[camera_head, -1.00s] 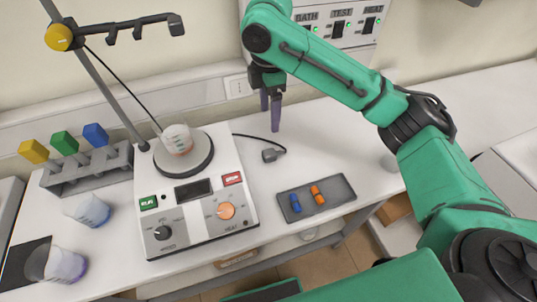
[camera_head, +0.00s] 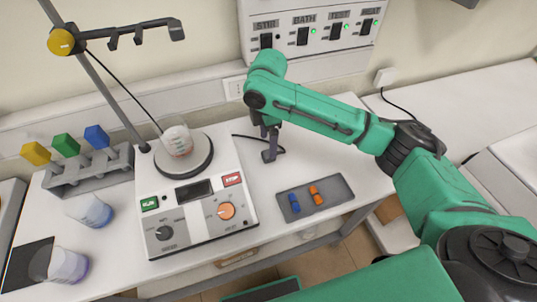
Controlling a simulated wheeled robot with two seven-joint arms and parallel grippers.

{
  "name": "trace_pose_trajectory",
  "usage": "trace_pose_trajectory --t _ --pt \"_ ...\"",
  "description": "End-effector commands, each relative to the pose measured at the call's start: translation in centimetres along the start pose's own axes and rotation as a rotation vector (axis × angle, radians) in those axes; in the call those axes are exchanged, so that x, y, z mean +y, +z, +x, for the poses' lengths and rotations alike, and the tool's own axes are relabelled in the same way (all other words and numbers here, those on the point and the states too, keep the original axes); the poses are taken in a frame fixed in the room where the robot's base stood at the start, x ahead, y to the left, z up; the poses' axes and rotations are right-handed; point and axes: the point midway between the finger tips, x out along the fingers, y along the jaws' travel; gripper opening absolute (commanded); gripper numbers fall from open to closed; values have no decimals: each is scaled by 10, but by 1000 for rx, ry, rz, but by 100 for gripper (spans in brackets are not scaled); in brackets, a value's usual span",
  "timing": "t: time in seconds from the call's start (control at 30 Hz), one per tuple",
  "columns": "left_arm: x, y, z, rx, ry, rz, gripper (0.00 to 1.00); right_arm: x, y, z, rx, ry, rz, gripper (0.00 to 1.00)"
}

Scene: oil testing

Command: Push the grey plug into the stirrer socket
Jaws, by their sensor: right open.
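The grey plug (camera_head: 269,156) lies on the white bench to the right of the stirrer (camera_head: 205,212), at the end of the stirrer's black cable (camera_head: 243,136). My right gripper (camera_head: 270,146) points down at the plug with its fingers open. The fingers partly cover the plug, and I cannot tell whether they touch it. A white wall socket (camera_head: 234,88) is low on the back wall, left of my right arm's wrist, which stands close beside it. My left gripper is not in view.
A beaker (camera_head: 178,141) stands on the stirrer's round plate. A grey tray (camera_head: 336,196) holds a blue and an orange piece. A switch panel (camera_head: 285,21) hangs above. At left are a rack (camera_head: 67,184) with coloured-handled tools and two beakers. The right bench is mostly clear.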

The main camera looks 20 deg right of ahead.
Motion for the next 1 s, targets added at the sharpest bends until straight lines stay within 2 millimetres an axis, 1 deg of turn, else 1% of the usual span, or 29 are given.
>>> trace_pose_trajectory --t 0.03,0.13,0.2,0.3,0.63,0.67,0.7,0.77,0.8,0.83,1.0 --pt "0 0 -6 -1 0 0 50 -1 1 4 -3 -6 1 78" --pt "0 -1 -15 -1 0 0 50 -2 1 21 -3 -8 2 78" --pt "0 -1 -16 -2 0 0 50 -1 1 35 -3 -5 1 78" --pt "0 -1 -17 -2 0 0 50 -1 1 45 -1 -3 -1 78" --pt "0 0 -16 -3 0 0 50 -1 1 47 -1 -2 -1 78" --pt "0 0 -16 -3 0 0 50 -1 1 47 -1 -1 -1 66" --pt "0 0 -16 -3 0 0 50 -1 1 47 -1 -2 -1 51" --pt "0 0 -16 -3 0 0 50 -1 1 47 -1 -2 -1 28" --pt "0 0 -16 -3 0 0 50 -1 1 47 -1 -2 -1 12" --pt "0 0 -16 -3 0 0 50 -1 1 47 -1 -2 -1 1" --pt "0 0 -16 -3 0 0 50 -1 1 47 -1 -1 -1 0"
